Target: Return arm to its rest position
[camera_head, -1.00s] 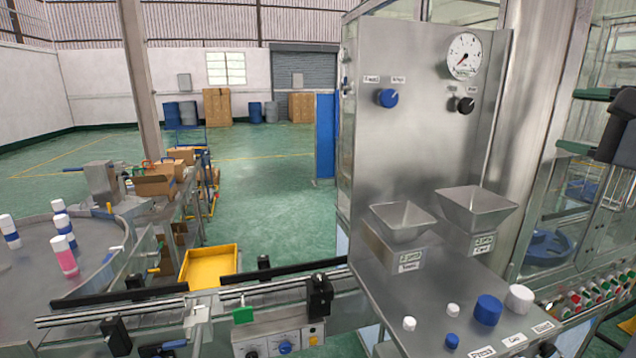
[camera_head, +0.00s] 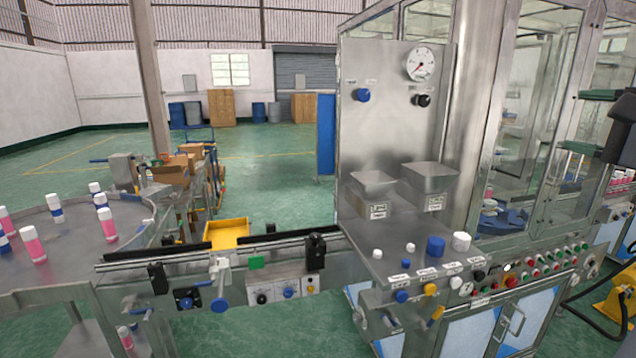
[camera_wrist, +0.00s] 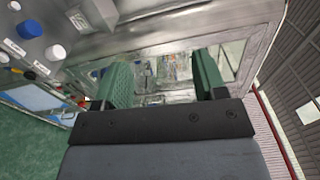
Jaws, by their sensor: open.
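My gripper (camera_head: 588,121) shows at the right edge of the head view, its two green fingers apart and nothing between them. The dark end of my arm (camera_head: 622,128) is cut off by the picture edge. In the wrist view, my gripper (camera_wrist: 163,78) has its green fingers spread and empty. Behind them are a glass-panelled enclosure and metal frame. In the head view the fingers overlap the glass cabinet (camera_head: 520,110); I cannot tell how far apart they are from it.
The steel panel with gauge (camera_head: 419,64) and two hoppers (camera_head: 430,185) stands right of centre. White and blue caps (camera_head: 435,246) sit on its shelf. A conveyor rail (camera_head: 180,262) runs in front. A round table (camera_head: 70,262) holds several bottles. Green floor (camera_head: 280,195) is open behind.

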